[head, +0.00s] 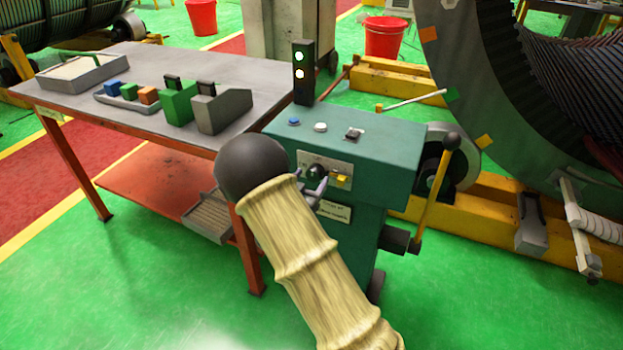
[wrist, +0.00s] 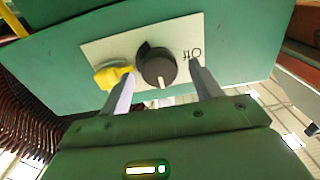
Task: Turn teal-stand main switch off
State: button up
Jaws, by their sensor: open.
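The teal stand (head: 370,150) stands right of the workbench. Its pale front plate carries a black rotary switch (head: 316,170) and a yellow knob (head: 341,182). In the wrist view, which shows the panel upside down, the black switch (wrist: 157,66) has a white pointer mark aimed toward the picture's bottom. An inverted "Off" label (wrist: 192,54) is to its right, and the yellow knob (wrist: 113,75) to its left. My gripper (wrist: 163,74) is open, its fingers on either side of the switch; contact cannot be told. In the head view my arm partly hides the gripper (head: 315,190).
The stand's top has a blue button (head: 293,122), a white button (head: 320,127) and a small lever (head: 354,133). A signal light (head: 303,72) shows two lit lamps. A yellow-handled lever (head: 435,190) is at the stand's right. The workbench (head: 225,75) holds several blocks.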

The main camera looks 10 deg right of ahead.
jog(key=shift+w+d, duration=0.4)
jog(key=shift+w, duration=0.15)
jog(key=c, duration=1)
jog(key=shift+o, duration=0.2)
